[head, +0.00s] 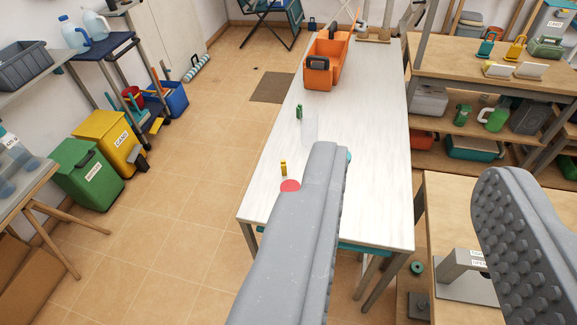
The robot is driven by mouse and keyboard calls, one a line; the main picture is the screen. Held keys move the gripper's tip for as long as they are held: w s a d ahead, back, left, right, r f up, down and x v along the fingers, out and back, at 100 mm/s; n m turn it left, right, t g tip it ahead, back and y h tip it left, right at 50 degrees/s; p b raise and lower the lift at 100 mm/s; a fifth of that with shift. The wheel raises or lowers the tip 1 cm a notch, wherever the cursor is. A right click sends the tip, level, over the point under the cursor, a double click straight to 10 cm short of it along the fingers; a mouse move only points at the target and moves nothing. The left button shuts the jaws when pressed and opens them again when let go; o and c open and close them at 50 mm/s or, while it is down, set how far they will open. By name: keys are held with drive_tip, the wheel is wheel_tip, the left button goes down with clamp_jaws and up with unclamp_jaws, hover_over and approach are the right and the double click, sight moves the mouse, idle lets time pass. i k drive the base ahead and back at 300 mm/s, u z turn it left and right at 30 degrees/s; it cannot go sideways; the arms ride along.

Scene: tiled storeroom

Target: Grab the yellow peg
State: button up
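A small yellow peg (283,168) stands upright on the white table (375,140), near its left edge. It is just behind a red disc (290,185) that lies partly hidden by my gripper's left finger. My gripper (410,165) shows as two grey fingers, the left one long and smooth-sided, the right one with a studded inner face. The fingers are wide apart with nothing between them. The left finger's tip appears in front of the table, right of the peg.
A dark green item (299,111) and a faint clear object (310,128) stand farther back on the table. An orange tote (326,60) sits at its far end. Wooden benches (480,70) stand at right; green (85,175) and yellow bins at left.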

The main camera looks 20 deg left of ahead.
sight(284, 168)
drive_tip(key=z, duration=0.05)
drive_tip(key=i, duration=1)
drive_tip(key=u, duration=0.1)
